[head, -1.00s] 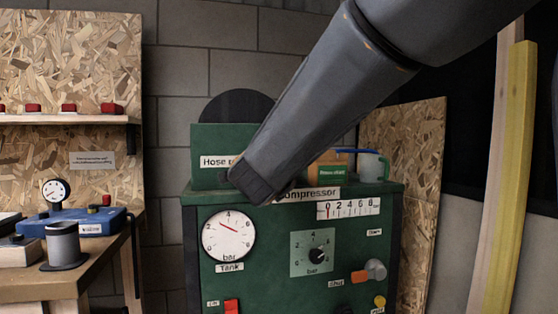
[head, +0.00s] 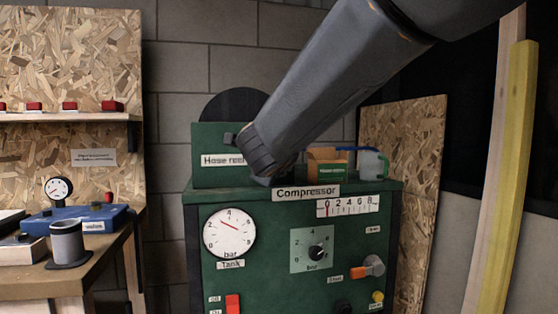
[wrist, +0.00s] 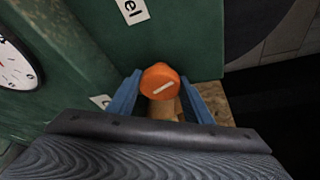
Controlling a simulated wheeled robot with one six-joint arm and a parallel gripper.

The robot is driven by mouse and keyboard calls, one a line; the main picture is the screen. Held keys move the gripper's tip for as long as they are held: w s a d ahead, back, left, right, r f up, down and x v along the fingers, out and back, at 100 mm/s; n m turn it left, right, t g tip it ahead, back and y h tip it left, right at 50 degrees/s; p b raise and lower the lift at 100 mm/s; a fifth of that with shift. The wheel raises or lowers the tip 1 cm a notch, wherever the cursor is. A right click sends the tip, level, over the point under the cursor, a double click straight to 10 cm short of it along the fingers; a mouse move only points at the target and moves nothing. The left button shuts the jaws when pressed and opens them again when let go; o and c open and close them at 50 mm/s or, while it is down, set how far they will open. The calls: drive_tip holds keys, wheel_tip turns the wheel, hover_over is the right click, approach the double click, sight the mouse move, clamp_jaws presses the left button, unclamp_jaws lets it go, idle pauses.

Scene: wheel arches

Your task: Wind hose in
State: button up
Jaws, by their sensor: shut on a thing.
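The hose reel is a green box (head: 210,139) labelled "Hose reel" on top of the green compressor (head: 276,236). The upper edge of a dark round disc (head: 235,104) shows behind it. In the wrist view, the blue fingers of my gripper (wrist: 160,97) are shut on an orange round knob (wrist: 160,78) with a pale mark, in front of the reel box's green face (wrist: 170,35). In the head view my arm hides the knob and the fingers, and covers the right part of the box. No hose is visible.
A workbench (head: 92,250) with a grey cup (head: 67,241) is at left. Timber posts (head: 513,170) stand at right.

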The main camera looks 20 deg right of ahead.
drive_tip(key=o, duration=1.1)
drive_tip(key=shift+c, duration=0.2)
drive_tip(key=shift+s, duration=0.1)
drive_tip(key=p+v, duration=0.1)
drive_tip(key=v, duration=0.6)
drive_tip(key=shift+s, duration=0.25)
drive_tip(key=shift+a, duration=0.15)
